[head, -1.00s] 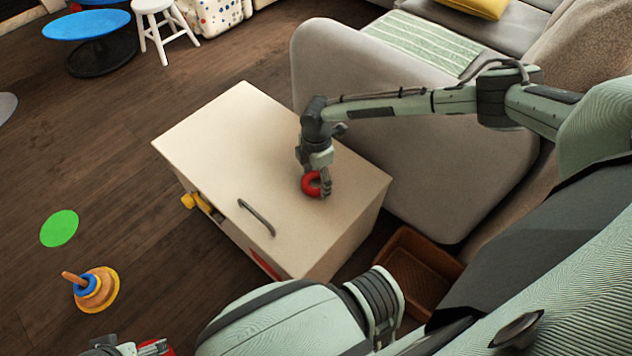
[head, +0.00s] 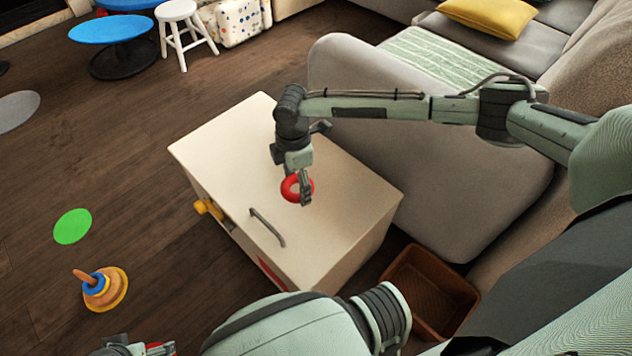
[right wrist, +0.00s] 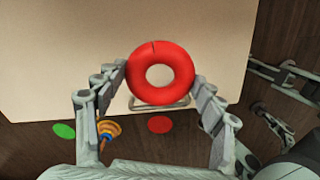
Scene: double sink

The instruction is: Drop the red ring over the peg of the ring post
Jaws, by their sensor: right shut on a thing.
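The red ring (head: 286,190) is held in my right gripper (head: 302,187) over the pale cabinet, apparently clear of its top. In the right wrist view the red ring (right wrist: 162,49) sits between the two fingertips, its hole open to the camera. The ring post (head: 104,293) stands on the floor at the lower left, with a brown peg, a blue ring and a yellow-orange base. It also shows small in the right wrist view (right wrist: 108,130). My left gripper (head: 140,349) is cut off at the bottom edge; its fingers are unclear.
The pale cabinet (head: 330,190) with a grey handle (head: 267,227) lies beneath my right gripper. A grey sofa (head: 440,180) stands to the right, a brown bin (head: 430,290) below it. A green disc (head: 72,226) lies near the post.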

